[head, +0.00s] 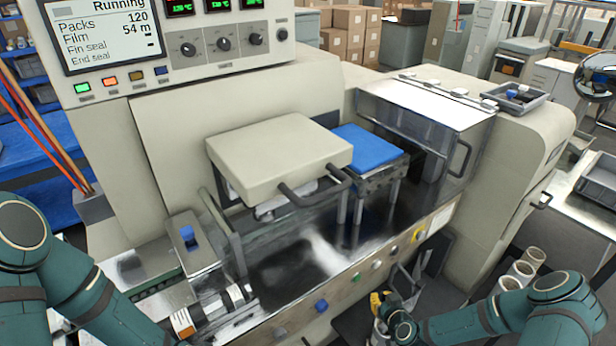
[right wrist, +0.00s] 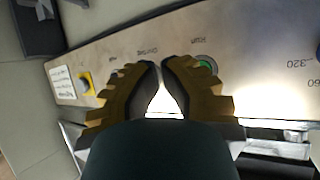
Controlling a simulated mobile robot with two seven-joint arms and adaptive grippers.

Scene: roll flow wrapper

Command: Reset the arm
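My right gripper (head: 380,302) is low in the head view, in front of the machine's front control strip (head: 338,288). In the right wrist view its yellow-brown fingers (right wrist: 161,64) point at that strip. Their dark-padded tips come together with nothing held between them. A green button (right wrist: 207,65) is just right of the fingertips in this view, and a yellow-based knob (right wrist: 85,83) is to their left. I cannot tell whether the fingers touch the strip. My left arm comes in at the lower left of the head view; its gripper is not in view.
The flow wrapper's beige sealing head (head: 275,155) has a dark front handle. A clear guard (head: 425,115) stands right of the blue block (head: 366,147). The display (head: 108,30) reads Running. Film rolls (head: 525,268) stand near my right arm. A grey tray (head: 598,183) lies at the right.

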